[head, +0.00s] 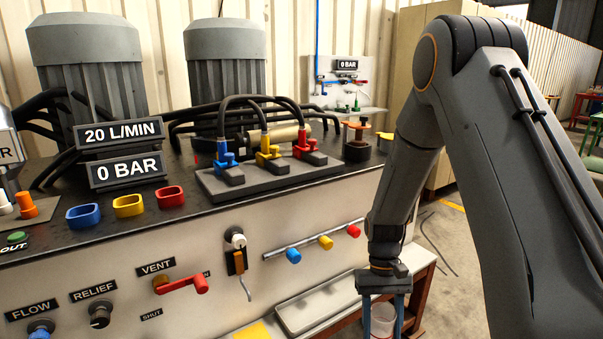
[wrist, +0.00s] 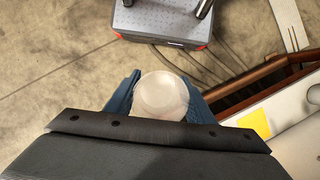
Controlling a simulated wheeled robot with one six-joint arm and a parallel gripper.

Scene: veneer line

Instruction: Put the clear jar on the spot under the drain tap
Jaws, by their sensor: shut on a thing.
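The clear jar (head: 382,320) is held between the blue fingers of my gripper (head: 384,304), at the lower right of the head view. In the wrist view I look down on the round top of the jar (wrist: 161,95), with a finger on each side. The drain tap (head: 237,262) seems to be the white-knobbed fitting with a bent spout on the front panel. A yellow spot (head: 253,332) lies below it, cut by the bottom edge. It also shows in the wrist view (wrist: 255,124), to the right of the jar.
A grey shallow tray (head: 290,321) lies on a wooden-framed bench (head: 420,290) along the panel. A rail with coloured knobs (head: 325,242) and a red vent lever (head: 182,285) stick out from the panel. In the wrist view, bare floor (wrist: 50,60) lies left of the jar.

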